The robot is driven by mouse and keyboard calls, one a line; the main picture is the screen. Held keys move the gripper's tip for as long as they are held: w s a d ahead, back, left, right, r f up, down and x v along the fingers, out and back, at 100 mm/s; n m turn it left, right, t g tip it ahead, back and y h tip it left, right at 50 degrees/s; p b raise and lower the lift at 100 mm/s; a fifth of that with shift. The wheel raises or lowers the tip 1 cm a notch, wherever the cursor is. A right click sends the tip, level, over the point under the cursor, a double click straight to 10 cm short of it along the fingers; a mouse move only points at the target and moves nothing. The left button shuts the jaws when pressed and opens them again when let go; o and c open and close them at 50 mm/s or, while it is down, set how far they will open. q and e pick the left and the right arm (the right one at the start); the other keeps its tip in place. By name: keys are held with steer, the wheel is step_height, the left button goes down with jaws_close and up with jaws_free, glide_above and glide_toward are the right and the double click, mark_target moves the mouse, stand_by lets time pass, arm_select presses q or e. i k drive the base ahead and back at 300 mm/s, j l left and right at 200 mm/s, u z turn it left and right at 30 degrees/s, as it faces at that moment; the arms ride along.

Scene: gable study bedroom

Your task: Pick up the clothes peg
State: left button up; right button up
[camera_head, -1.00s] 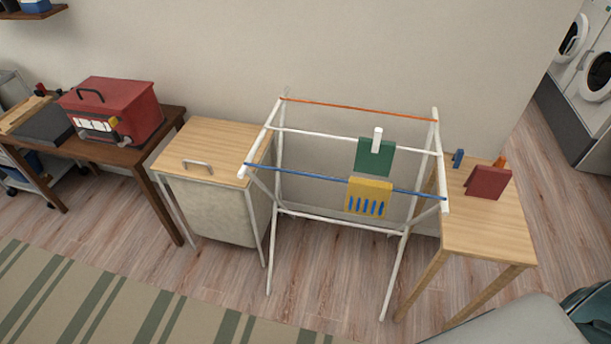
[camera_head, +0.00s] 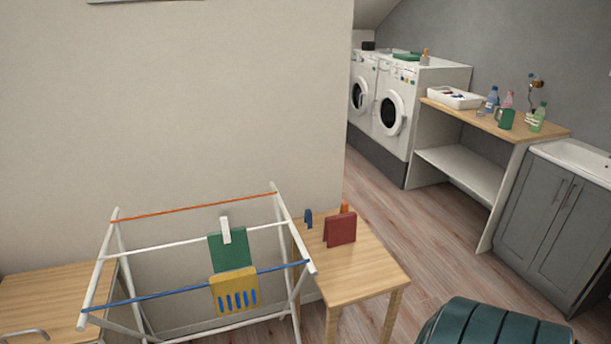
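Several peg-like things show in the head view. A small blue peg (camera_head: 308,218) stands on the small wooden table (camera_head: 366,268) right of the drying rack. An orange peg-like piece (camera_head: 345,207) shows behind a folded dark red cloth (camera_head: 340,230) on the same table. A white peg (camera_head: 225,230) sits at the top of a green cloth (camera_head: 231,255) hanging on the rack (camera_head: 108,262). Neither of my grippers is in view.
A dark green ribbed object (camera_head: 492,326) is at the bottom right. A wooden-topped cabinet (camera_head: 45,300) stands left of the rack. Washing machines (camera_head: 395,115), a wooden counter (camera_head: 520,130) and a grey sink cabinet (camera_head: 560,225) stand behind. Open floor (camera_head: 420,235) lies right of the table.

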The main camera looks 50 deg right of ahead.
mark_target(308, 216)
steer(key=z, duration=1.55)
steer(key=i+u, duration=0.25)
steer(key=i, duration=0.15)
steer(key=i+l+u, duration=0.25)
steer(key=i, duration=0.2)
